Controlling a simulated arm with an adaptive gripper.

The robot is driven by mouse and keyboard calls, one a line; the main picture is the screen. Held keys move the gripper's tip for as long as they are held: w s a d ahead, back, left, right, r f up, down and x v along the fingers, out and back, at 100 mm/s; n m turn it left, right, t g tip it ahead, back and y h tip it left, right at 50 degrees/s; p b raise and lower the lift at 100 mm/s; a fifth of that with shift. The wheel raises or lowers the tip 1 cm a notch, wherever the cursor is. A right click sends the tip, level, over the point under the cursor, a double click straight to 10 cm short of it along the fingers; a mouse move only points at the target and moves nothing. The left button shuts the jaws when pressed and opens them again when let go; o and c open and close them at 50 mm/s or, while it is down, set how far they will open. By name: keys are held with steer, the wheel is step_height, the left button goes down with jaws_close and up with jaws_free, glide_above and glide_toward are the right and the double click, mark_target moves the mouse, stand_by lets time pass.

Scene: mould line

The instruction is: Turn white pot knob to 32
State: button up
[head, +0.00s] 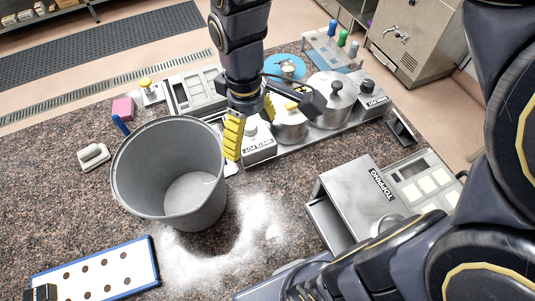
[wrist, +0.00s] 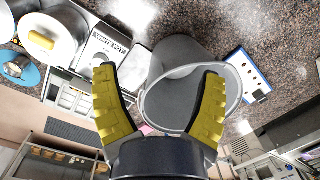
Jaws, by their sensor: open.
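The white pot control box (head: 259,152) is a pale metal box with a label on its front, beside the lidded pots in the head view. A pale round shape on its top (head: 250,128), probably the knob, shows between my fingers; its setting cannot be read. The box also shows in the wrist view (wrist: 101,48), where its label reads WHITE POT.
A large grey bucket (head: 139,194) stands close left of my gripper. Lidded metal pots (head: 331,108) and a second control box with a black knob (head: 372,101) stand to the right. White powder (head: 252,225) lies in front. A metal topping unit (head: 352,184) stands at right.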

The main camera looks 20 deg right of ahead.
steer(key=s+r+m, duration=0.1)
steer(key=s+m, duration=0.2)
steer(key=s, duration=0.4)
steer(key=shift+r, duration=0.3)
